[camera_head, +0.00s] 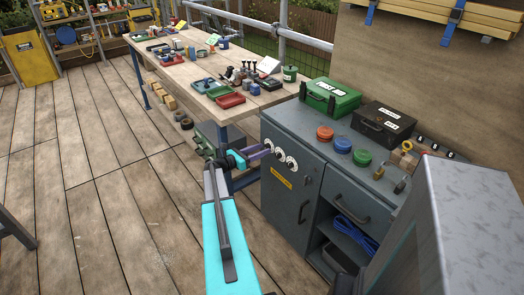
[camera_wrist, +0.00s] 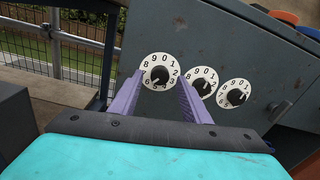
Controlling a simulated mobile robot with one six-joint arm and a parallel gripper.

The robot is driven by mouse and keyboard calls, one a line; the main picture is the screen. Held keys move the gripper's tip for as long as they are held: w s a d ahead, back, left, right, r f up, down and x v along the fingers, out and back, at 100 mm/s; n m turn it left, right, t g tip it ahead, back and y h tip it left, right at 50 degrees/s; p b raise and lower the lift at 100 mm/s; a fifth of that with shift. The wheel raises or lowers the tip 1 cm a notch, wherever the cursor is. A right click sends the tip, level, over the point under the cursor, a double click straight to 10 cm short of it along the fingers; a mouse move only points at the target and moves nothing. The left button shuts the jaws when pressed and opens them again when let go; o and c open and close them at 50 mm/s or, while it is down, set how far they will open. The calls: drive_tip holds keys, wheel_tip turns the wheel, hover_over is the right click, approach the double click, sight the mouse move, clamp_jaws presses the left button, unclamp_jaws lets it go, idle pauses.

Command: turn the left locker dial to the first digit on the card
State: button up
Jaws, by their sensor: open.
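The grey locker (camera_head: 297,196) has three white dials with black knobs on its upper front. The middle dial (camera_wrist: 203,82) is partly behind my right finger; the right dial (camera_wrist: 235,93) is clear. My gripper (camera_wrist: 161,82) is open, with its purple fingers on either side of the left dial. I cannot tell whether they touch its knob. A white card (camera_head: 268,65) stands on the workbench; its writing is unreadable and I cannot tell if it is the task's card.
On the locker top are a green first-aid box (camera_head: 330,97), a black box (camera_head: 382,124) and red, blue and green round lids. A workbench (camera_head: 180,75) with trays and tools stands behind. A grey metal panel (camera_head: 480,225) fills the lower right. The deck at left is open.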

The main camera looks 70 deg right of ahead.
drive_tip(key=b+v, duration=0.1)
drive_tip(key=v, duration=1.2)
drive_tip(key=shift+s+f, duration=0.1)
